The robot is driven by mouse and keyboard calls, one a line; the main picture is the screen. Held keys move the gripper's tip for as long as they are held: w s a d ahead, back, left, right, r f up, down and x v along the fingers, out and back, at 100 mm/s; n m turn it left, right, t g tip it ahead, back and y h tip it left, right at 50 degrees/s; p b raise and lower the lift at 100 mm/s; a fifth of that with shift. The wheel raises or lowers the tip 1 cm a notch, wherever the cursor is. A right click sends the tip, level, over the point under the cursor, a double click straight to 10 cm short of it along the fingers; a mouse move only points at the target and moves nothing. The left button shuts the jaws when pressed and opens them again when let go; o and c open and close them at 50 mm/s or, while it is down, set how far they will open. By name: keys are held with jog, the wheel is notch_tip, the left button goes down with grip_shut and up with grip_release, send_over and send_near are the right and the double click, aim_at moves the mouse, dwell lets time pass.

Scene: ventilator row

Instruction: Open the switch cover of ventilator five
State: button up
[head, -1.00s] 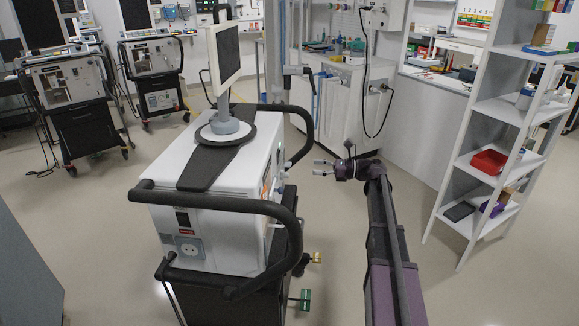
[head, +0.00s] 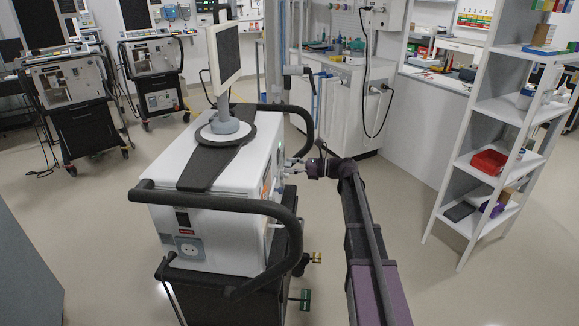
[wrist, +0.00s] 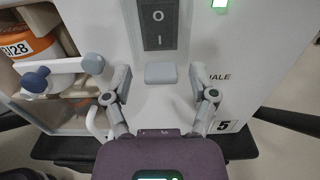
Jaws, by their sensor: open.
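The ventilator (head: 215,180) stands at the centre of the head view, and a "5" label (wrist: 223,126) shows on its panel in the wrist view. A dark switch plate marked O and I (wrist: 158,22) is at the top of the wrist view. A grey tab (wrist: 160,73) sits just below it; I cannot tell whether a see-through cover lies over the switch. My gripper (wrist: 160,80) is open, with one finger on each side of the tab and apart from it. In the head view my gripper (head: 292,167) is at the ventilator's right side.
A green light (wrist: 220,4) glows above right of the switch. An orange-labelled canister (wrist: 30,45) and a blue-knobbed arm (wrist: 60,70) are at left. Black handle bars (head: 285,235) curve around the ventilator. A shelf (head: 490,150) stands at right, with clear floor between.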

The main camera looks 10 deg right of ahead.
grip_shut()
jog(key=shift+a, duration=0.15)
